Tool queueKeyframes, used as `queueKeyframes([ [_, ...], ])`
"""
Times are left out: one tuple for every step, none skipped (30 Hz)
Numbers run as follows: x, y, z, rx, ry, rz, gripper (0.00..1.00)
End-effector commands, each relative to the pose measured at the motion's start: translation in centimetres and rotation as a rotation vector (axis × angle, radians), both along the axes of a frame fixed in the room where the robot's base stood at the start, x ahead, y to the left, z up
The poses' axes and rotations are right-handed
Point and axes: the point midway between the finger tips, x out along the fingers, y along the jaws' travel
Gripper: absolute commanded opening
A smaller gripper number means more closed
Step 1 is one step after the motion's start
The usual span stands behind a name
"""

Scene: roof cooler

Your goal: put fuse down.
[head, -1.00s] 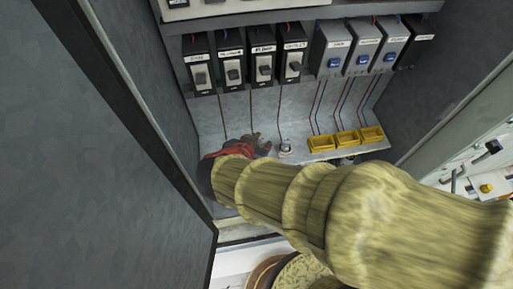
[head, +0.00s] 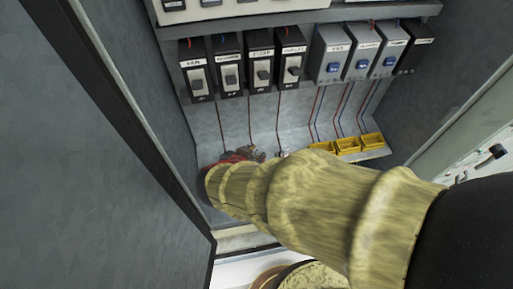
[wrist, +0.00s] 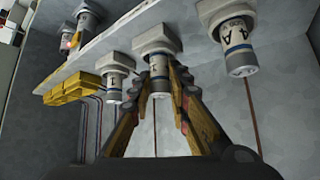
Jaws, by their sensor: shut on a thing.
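In the wrist view, which shows the shelf upside down, my gripper (wrist: 160,84) has its two fingers closed around a grey-white fuse (wrist: 158,66). The fuse is in line with a white hexagonal base on the shelf; I cannot tell whether it is fully seated. Its marking is partly hidden by the fingers. In the head view my gripper (head: 246,155) is low at the back of the cabinet, mostly hidden behind my arm, and the held fuse cannot be made out there.
Other fuses stand in bases on both sides: one marked 4 A (wrist: 238,50) and one marked 1 (wrist: 114,82). Yellow bins (head: 348,145) sit at the shelf's right. Labelled switch boxes (head: 262,65) with hanging wires are above. A grey cabinet wall closes the left.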

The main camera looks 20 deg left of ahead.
Motion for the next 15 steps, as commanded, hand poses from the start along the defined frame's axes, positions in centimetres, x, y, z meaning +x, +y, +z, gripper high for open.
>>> queueKeyframes([
  [0.0,0.0,-0.1,-0.001,0.0,0.0,0.0],
  [0.0,0.0,-0.2,-0.001,0.0,0.0,0.0],
  [0.0,0.0,-0.3,-0.001,0.0,0.0,0.0],
  [0.0,0.0,-0.4,-0.001,0.001,-0.001,0.0],
  [0.0,0.0,-0.5,-0.001,0.001,-0.001,0.0],
  [0.0,0.0,-0.6,-0.001,0.001,-0.001,0.0],
  [0.0,0.0,-0.7,-0.001,0.001,0.0,0.0],
  [0.0,0.0,-0.8,-0.001,0.001,0.0,0.0],
  [0.0,0.0,-0.9,-0.002,0.001,0.001,0.0],
  [0.0,0.0,-1.0,-0.002,0.002,0.001,0.0],
  [-0.1,0.0,-1.1,-0.002,0.002,0.001,0.0],
  [-0.1,-0.1,-1.2,-0.002,0.003,0.001,0.0],
  [-0.1,-0.1,-1.2,-0.003,0.003,0.0,0.0],
  [-0.1,-0.1,-1.2,-0.003,0.004,0.001,0.19],
  [-0.1,-0.1,-1.3,-0.004,0.005,0.0,0.22],
])
